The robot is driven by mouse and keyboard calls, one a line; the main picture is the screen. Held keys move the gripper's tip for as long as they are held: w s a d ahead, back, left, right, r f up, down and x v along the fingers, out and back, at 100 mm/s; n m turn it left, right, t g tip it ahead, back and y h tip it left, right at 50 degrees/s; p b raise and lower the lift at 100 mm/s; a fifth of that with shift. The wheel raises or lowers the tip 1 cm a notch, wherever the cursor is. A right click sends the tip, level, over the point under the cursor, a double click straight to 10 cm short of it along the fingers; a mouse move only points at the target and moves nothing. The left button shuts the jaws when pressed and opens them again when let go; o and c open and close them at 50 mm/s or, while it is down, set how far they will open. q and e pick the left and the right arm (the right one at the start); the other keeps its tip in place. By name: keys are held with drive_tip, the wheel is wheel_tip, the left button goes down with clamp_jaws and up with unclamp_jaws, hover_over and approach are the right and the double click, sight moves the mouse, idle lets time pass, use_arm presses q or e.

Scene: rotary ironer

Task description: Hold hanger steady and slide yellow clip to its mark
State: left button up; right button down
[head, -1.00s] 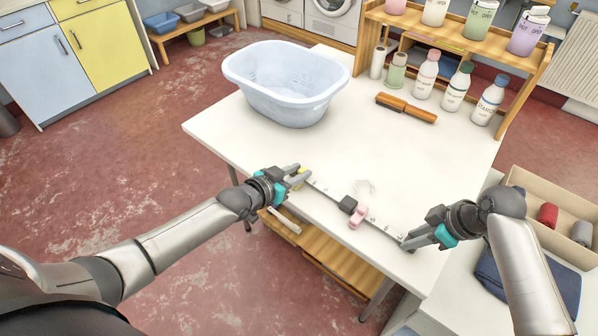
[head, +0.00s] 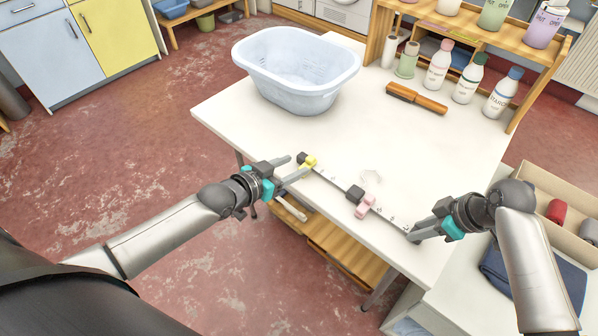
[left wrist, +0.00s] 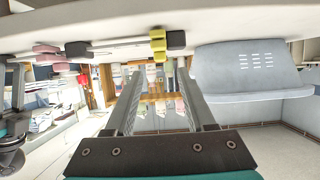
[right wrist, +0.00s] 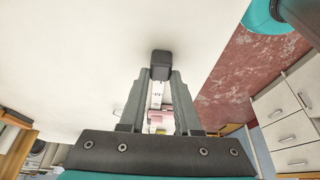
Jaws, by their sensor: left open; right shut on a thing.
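The hanger (head: 335,179) is a pale marked bar lying on the white table, with dark end caps and a dark middle block (head: 354,193). The yellow clip (head: 309,162) sits at its far left end, beside the dark end cap. A pink clip (head: 364,206) sits just right of the middle block. My left gripper (head: 298,168) is open, close to the yellow clip; in the left wrist view the yellow clip (left wrist: 158,45) lies beyond the fingertips. My right gripper (head: 412,237) is shut on the hanger's right end, whose dark cap (right wrist: 160,62) shows between its fingers.
A pale blue basin (head: 295,75) stands at the back left of the table (head: 250,135). A wooden-handled brush (head: 416,98) and several bottles (head: 466,82) stand at the back right. A box (head: 545,195) and folded navy cloth (head: 530,280) lie at the right.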

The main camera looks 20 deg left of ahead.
use_arm(q)
drive_tip(key=v, duration=0.6)
drive_tip(key=shift+s, duration=0.1)
idle(0.3)
use_arm(e)
drive_tip(key=c, duration=0.5)
unclamp_jaws()
